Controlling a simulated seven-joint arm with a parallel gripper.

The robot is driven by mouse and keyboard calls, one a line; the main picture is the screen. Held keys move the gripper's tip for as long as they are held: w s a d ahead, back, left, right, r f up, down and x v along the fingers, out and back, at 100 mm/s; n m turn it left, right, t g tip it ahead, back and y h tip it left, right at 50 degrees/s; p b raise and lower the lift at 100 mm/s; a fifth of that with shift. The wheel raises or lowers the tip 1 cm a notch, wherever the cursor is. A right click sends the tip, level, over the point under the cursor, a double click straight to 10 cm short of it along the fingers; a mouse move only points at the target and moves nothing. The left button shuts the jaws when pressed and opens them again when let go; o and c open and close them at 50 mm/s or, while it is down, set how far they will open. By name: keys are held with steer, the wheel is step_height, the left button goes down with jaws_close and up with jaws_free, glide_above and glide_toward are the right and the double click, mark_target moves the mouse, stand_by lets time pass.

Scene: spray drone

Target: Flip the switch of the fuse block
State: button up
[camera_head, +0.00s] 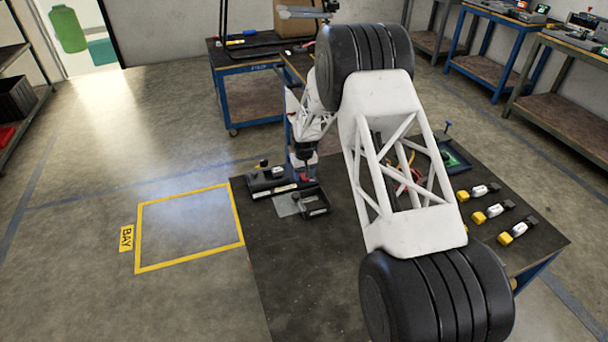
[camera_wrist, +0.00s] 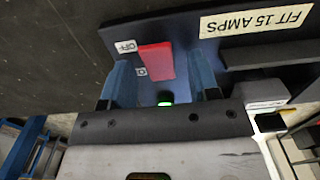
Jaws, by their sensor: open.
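The fuse block (camera_wrist: 215,55) fills the upper part of the wrist view, a dark housing with a cream "FIT 15 AMPS" label. A small green light (camera_wrist: 165,99) glows near the switch. My gripper (camera_wrist: 163,78) is open, with one blue finger on each side of the switch; whether either touches it I cannot tell. In the head view my gripper (camera_head: 304,168) is low over the bench, by the dark block (camera_head: 266,180).
On the dark bench (camera_head: 290,270), a small dark tray (camera_head: 313,203) stands close to my gripper. Several yellow, white and black fuses (camera_head: 492,212) lie at the right, near a green-screened device (camera_head: 455,157). A yellow-outlined floor bay (camera_head: 190,228) is empty. The bench's left front is clear.

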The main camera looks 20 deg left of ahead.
steer(key=shift+f, duration=0.15)
steer(key=c, duration=0.9)
steer(key=shift+s+d+t+y, duration=0.1)
steer(key=shift+t+y, duration=0.5)
steer(key=o, duration=0.9)
steer(key=shift+s+d+r, duration=0.1)
steer(key=shift+r, duration=1.2)
steer(key=shift+s+d+r, duration=0.15)
steer(key=shift+r, duration=1.15)
steer(key=shift+s+d+r, duration=0.1)
steer(key=shift+r, duration=1.2)
